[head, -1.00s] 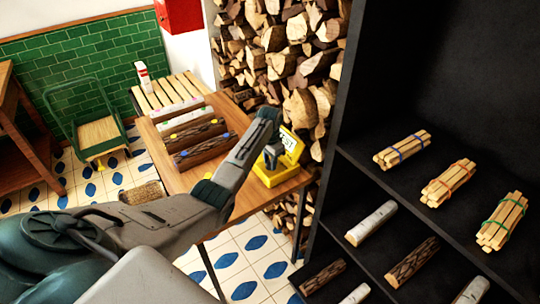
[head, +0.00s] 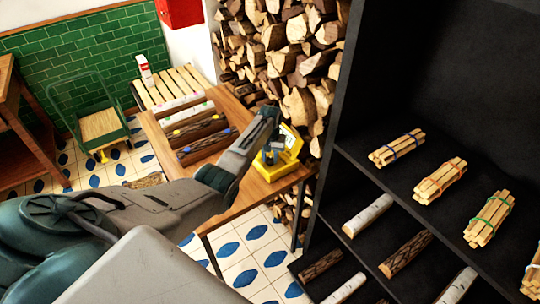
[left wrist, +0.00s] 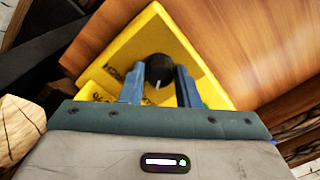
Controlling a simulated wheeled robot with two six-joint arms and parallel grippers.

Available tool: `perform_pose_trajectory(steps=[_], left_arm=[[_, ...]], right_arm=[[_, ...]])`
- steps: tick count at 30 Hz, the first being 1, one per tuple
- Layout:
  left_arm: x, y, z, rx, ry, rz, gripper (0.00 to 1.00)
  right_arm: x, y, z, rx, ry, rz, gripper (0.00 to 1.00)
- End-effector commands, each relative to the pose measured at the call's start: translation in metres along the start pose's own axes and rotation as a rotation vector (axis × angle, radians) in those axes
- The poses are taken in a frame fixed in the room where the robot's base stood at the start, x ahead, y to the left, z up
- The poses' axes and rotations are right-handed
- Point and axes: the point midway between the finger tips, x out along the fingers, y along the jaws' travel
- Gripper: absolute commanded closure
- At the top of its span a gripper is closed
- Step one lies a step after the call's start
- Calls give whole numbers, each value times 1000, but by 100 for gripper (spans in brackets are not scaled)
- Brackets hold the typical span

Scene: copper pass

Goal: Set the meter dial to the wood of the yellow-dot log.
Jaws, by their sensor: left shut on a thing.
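The yellow meter (head: 287,164) stands at the right front of the wooden table, its lid raised. It fills much of the left wrist view (left wrist: 140,38). Its black dial (left wrist: 159,70) has a white mark pointing toward the gripper. My left gripper (left wrist: 160,84) is shut on the dial, with blue fingers on either side. In the head view the left gripper (head: 270,152) hides the dial. The yellow-dot log (head: 196,130) has dark, rough bark and lies among the logs on the table. The lettering around the dial is mostly hidden. My right gripper is not in view.
A blue-dot dark log (head: 206,147) and pale logs (head: 190,114) lie beside the yellow-dot log. A black shelf (head: 345,245) with kindling bundles (head: 397,147) and logs stands close on the right. Stacked firewood (head: 285,60) is behind the table (head: 235,198).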

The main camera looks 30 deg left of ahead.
Motion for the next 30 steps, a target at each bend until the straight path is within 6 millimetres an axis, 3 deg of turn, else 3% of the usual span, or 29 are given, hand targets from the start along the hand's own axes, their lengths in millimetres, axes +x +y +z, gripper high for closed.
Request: perform_pose_trajectory(steps=[16, 17, 20, 30], left_arm=[[-1, 0, -1, -27, 4, 1, 94], [-1, 0, -1, -27, 4, 1, 69], [-1, 0, -1, -26, 4, 1, 49], [-3, 0, -1, -26, 2, 0, 49]], right_arm=[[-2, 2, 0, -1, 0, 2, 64], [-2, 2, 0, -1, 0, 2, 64], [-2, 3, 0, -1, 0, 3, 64], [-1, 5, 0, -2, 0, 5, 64]])
